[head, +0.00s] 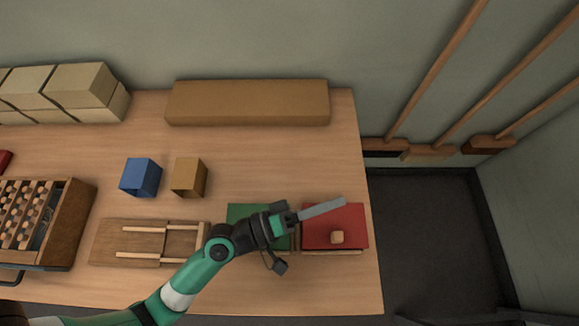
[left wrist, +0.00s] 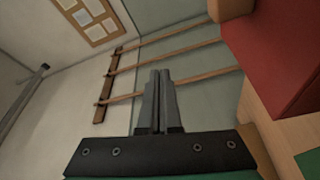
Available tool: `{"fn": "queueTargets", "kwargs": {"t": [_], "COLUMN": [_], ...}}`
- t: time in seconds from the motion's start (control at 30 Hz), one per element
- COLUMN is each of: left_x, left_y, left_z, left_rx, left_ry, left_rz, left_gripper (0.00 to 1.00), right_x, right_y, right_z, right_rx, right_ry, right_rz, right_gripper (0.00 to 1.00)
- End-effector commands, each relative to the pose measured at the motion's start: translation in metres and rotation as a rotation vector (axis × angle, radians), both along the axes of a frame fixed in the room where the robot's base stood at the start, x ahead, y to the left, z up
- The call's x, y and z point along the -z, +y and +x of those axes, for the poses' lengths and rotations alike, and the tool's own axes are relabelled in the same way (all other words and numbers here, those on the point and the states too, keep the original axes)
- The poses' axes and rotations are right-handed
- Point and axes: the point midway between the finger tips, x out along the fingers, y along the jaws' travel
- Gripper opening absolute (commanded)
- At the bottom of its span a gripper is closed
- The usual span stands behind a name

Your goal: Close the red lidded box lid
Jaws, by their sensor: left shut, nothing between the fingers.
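The red lidded box (head: 351,222) is at the right front of the table in the head view. In the left wrist view the shut fingers (left wrist: 160,74) point toward the wall, with the red box part (left wrist: 285,55) at the right. My right gripper is not in view.
A green-topped box (head: 241,212) stands left of the red one, partly behind my arm. The table's right edge is close to the red box.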

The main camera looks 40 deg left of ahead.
Motion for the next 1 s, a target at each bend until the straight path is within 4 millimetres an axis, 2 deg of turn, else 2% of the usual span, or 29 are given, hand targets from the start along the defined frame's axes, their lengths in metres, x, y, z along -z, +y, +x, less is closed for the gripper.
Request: {"fn": "queueTargets", "kwargs": {"t": [0.03,0.13,0.2,0.3,0.5,0.7,1.0], "left_x": [-0.019,-0.043,-0.015,-0.006,0.002,0.004,0.004], "left_y": [-0.001,-0.002,0.017,0.040,0.066,0.074,0.073], "left_z": [0.000,0.000,-0.011,-0.028,-0.049,-0.057,-0.058], "left_rx": [0.001,0.004,-0.006,-0.009,-0.004,0.003,0.004], "left_ry": [-0.001,-0.001,0.005,0.003,0.002,-0.001,-0.001], "left_rz": [0.000,0.000,-0.001,-0.001,0.000,0.000,0.000], "left_gripper": [0.00,0.00,0.00,0.00,0.00,0.00,0.00], "right_x": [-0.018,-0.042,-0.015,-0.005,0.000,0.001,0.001], "right_y": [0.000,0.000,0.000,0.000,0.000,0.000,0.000], "right_z": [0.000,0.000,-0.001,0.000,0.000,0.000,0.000], "right_rx": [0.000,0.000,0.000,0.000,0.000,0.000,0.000], "right_ry": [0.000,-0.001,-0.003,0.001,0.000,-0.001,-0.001], "right_rz": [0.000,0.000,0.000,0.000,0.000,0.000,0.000], "right_gripper": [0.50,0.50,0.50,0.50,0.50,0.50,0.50]}}
